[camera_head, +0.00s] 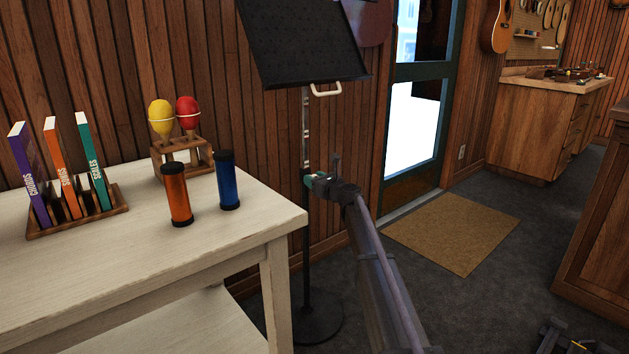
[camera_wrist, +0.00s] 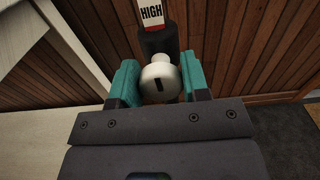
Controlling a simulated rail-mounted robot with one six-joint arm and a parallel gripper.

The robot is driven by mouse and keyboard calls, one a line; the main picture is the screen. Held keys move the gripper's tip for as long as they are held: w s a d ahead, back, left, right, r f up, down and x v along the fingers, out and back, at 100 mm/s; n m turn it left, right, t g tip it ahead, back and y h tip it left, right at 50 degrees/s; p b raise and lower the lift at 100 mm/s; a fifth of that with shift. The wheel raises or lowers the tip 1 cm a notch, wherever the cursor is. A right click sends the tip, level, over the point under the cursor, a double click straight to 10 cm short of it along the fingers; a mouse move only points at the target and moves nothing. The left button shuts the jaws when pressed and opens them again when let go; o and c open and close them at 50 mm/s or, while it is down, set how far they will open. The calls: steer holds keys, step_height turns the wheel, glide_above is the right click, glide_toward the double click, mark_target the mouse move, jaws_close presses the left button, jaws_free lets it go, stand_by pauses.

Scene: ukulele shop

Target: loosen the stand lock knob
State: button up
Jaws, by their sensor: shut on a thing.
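The music stand (camera_head: 304,66) is black with a tilted desk on top, a thin upright pole and a round base on the floor. In the wrist view the stand lock knob (camera_wrist: 158,82) is a pale round knob with a dark slot, on a black collar (camera_wrist: 158,40) of the pole. My gripper (camera_wrist: 160,85) has teal finger pads, one on each side of the knob, and is shut on it. In the head view my gripper (camera_head: 312,180) is at the pole, and the knob is too small or hidden to make out there.
A red and white label reading HIGH (camera_wrist: 151,12) is on the pole above the collar. A pale table (camera_head: 130,270) stands left of the stand with an orange shaker (camera_head: 177,195), a blue shaker (camera_head: 228,180), maracas (camera_head: 161,116) and books (camera_head: 62,165). A doormat (camera_head: 455,230) lies right.

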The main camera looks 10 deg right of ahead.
steer(key=n, duration=0.4)
steer(key=shift+n, duration=0.3)
steer(key=n, duration=0.5)
steer(key=shift+s+a+f, duration=0.1)
steer(key=n, duration=1)
steer(key=shift+f, duration=0.15)
stand_by(0.3)
steer(key=o, duration=0.9)
steer(key=shift+s, duration=0.15)
